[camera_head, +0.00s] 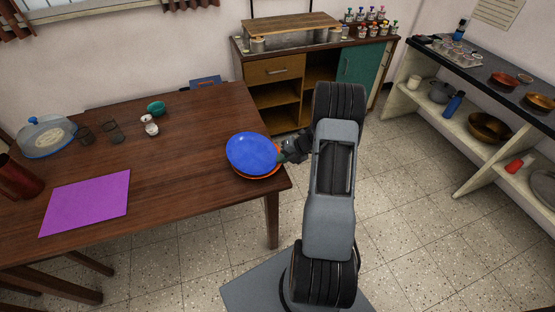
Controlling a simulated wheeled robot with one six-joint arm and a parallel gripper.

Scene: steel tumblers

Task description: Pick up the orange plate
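An orange plate (260,178) is on the wooden table near its right end. Only a thin orange rim shows at its lower edge, because a blue plate (252,153) lies over it and hides most of it. My gripper (283,156) is at the right edge of the two plates. The fingers are small and dark, and my arm stands just to the right. I cannot tell whether the fingers touch either plate or how far apart they are.
The wooden table (185,170) also holds a purple mat (86,203), a domed dish (46,137), dark glasses, a white cup (149,126) and a green bowl (156,108), all left of the plates. A cabinet (275,95) stands behind. Shelves (470,125) are at right.

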